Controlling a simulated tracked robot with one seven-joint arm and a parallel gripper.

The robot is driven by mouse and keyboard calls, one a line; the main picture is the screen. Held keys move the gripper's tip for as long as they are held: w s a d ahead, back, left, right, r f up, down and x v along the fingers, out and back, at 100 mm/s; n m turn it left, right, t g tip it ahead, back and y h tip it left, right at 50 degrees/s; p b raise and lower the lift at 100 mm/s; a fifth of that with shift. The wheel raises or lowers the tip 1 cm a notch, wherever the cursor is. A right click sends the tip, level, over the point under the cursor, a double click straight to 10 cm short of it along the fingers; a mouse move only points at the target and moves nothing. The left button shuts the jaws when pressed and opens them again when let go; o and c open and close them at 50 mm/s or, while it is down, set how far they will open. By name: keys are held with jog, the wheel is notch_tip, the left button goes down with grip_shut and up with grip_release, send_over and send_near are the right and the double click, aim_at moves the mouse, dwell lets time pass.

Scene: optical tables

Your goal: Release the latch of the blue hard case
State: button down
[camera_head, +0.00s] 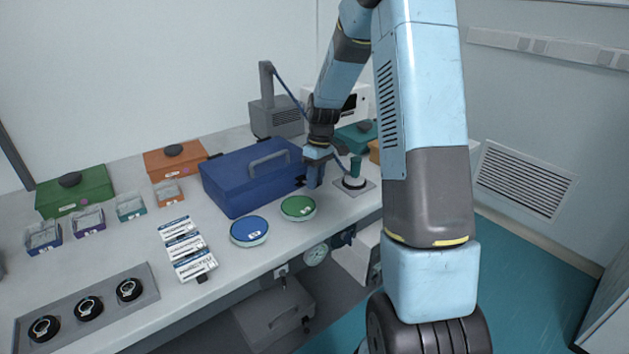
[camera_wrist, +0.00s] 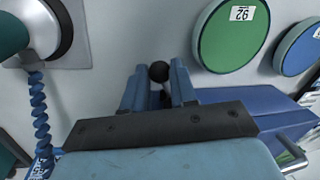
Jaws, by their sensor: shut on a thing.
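The blue hard case (camera_head: 235,187) stands closed on the bench, with a grey handle (camera_head: 269,163) on its lid. In the wrist view the case (camera_wrist: 262,104) is at the right, beside and behind my fingers. My gripper (camera_head: 314,178) points down at the case's right front corner. In the wrist view my gripper (camera_wrist: 158,80) has its two blue fingers around a thin stem with a black ball knob (camera_wrist: 159,71), which looks like the latch lever. A small dark part of the latch (camera_head: 300,181) shows beside the fingers in the head view; the rest is hidden.
A green round dish (camera_head: 298,208) and a blue one (camera_head: 248,231) lie in front of the case. A round-based stand with a green top (camera_head: 355,172) is close to the right of my gripper. A grey device (camera_head: 276,117) with a blue coiled cable is behind.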

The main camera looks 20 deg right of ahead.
jog(key=shift+w+d+n, duration=0.15)
jog(key=shift+n, duration=0.25)
jog(key=c, duration=0.9)
grip_release()
jog(key=shift+r, duration=0.1)
jog(key=r, duration=0.4)
jog(key=w+d+r, duration=0.1)
jog(key=r, duration=0.3)
jog(key=d+r, duration=0.1)
jog(key=r, duration=0.4)
jog(key=shift+w+r, duration=0.1)
jog(key=shift+w, duration=0.3)
jog(key=shift+r, duration=0.1)
jog(key=s+a+r+m+t+h, duration=0.1)
jog(key=s+a+r+m+t, duration=0.1)
jog(key=s+r, duration=0.5)
jog(key=s+a+r+m+t+h, duration=0.1)
jog(key=s+a+r+m, duration=0.3)
jog(key=s, duration=0.6)
jog(key=s+t, duration=0.1)
jog(key=s, duration=0.4)
jog(key=s+m+t, duration=0.1)
jog(key=s, duration=0.4)
jog(key=s+r+m+t, duration=0.1)
jog(key=s+t, duration=0.1)
jog(key=s, duration=0.4)
jog(key=shift+d, duration=0.1)
